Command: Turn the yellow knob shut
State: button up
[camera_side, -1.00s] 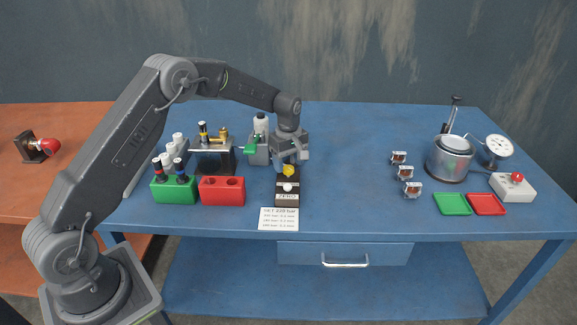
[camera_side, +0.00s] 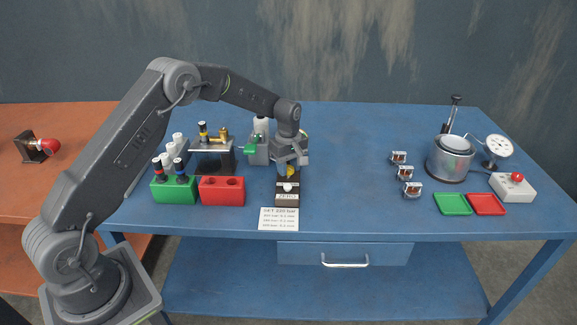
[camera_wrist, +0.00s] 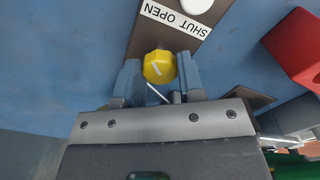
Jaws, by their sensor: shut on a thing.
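The yellow knob (camera_side: 290,170) sits on a dark panel (camera_side: 287,188) on the blue table. In the wrist view the yellow knob (camera_wrist: 159,66) has a pale pointer line that lies aslant. A white label reading SHUT OPEN (camera_wrist: 174,18) is on the panel beyond the knob. My gripper (camera_side: 288,168) points down over the knob. In the wrist view my gripper (camera_wrist: 159,80) has one finger on each side of the knob and is shut on it. The side view shows the knob only in part, behind the fingers.
A white round button (camera_side: 288,187) is on the panel in front of the knob. A red block (camera_side: 222,190) and a green block (camera_side: 174,190) stand to the left. A printed card (camera_side: 279,218) lies in front.

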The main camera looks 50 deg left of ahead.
aim_at(288, 168)
jog(key=shift+m, duration=0.3)
jog(key=m, duration=1.2)
jog(key=shift+m, duration=0.4)
dwell(0.5)
jog(key=o, duration=0.9)
notch_tip(288, 168, up, 14)
jog(key=shift+f, duration=0.1)
